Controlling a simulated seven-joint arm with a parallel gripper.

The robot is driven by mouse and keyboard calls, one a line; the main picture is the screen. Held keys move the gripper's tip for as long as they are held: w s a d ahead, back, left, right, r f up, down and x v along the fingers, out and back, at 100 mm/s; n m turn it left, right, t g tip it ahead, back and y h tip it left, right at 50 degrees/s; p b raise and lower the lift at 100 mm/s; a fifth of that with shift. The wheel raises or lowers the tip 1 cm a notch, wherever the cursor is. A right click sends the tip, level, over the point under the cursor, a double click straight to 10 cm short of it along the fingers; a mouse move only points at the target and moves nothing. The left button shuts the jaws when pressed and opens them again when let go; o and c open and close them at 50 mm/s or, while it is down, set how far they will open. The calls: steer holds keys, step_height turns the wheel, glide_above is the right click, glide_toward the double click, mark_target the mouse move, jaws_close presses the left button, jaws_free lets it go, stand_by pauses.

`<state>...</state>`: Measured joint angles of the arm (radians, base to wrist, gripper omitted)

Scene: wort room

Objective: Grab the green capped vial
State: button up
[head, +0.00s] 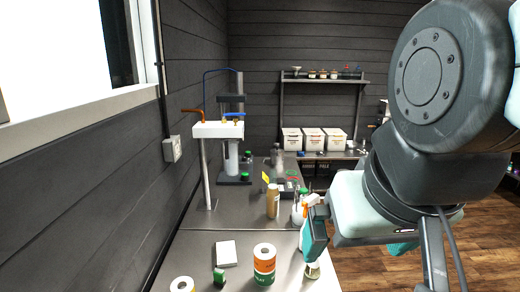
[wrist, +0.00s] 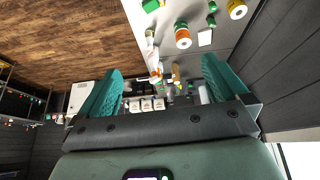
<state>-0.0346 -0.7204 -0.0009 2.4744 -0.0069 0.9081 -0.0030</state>
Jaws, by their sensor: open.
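A small green-topped item (head: 219,277), which looks like a green capped vial, stands on the counter between the two tape rolls in the head view. It also shows near the top edge of the wrist view (wrist: 211,20). Another green piece (wrist: 152,5) is cut off by the top edge there; I cannot tell what it is. A small glass vessel with yellowish contents (head: 312,269) sits below my near finger, its top hidden. My gripper (wrist: 162,68) is open with teal fingers wide apart and empty, above the counter's right edge in the head view.
An orange-and-green roll stack (head: 264,264), a white box (head: 226,253) and another roll (head: 182,284) stand on the counter. A spray bottle (head: 308,207) and a tan bottle (head: 272,202) stand farther back. A wall bounds the left side.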

steer(key=shift+s+d+f, duration=0.1)
steer(key=shift+s+f, duration=0.05)
steer(key=shift+s, duration=0.15)
steer(key=shift+c, duration=0.2)
steer(key=c, duration=0.8)
steer(key=shift+o, duration=0.2)
